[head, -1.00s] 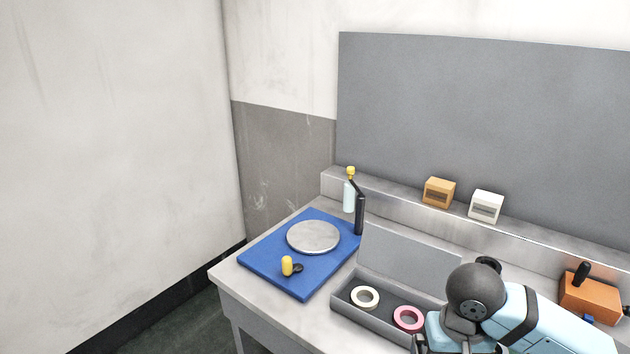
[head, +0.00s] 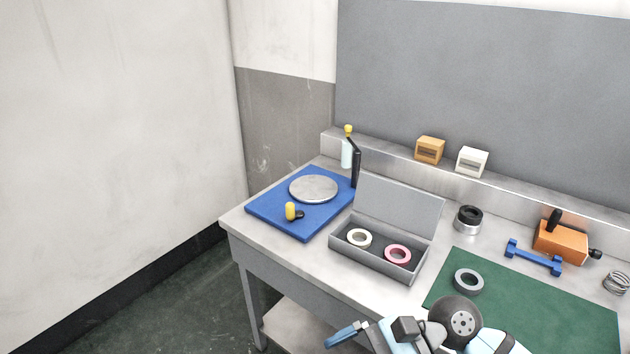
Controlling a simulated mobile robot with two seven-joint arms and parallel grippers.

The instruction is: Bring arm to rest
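My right arm (head: 460,322) comes in from the bottom right and is in front of the bench's front edge. Its gripper end (head: 346,335) points left at the bottom of the head view, with a blue finger-like part showing. It is cut by the frame, so I cannot tell whether it is open or shut. It appears apart from the things on the bench. My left gripper is not in view.
The bench (head: 300,262) holds a blue mat (head: 268,205) with a metal disc (head: 314,188), an open grey case (head: 377,270) with a cream ring (head: 359,237) and a pink ring (head: 398,254), and a green mat (head: 530,305). Open floor (head: 185,310) lies left.

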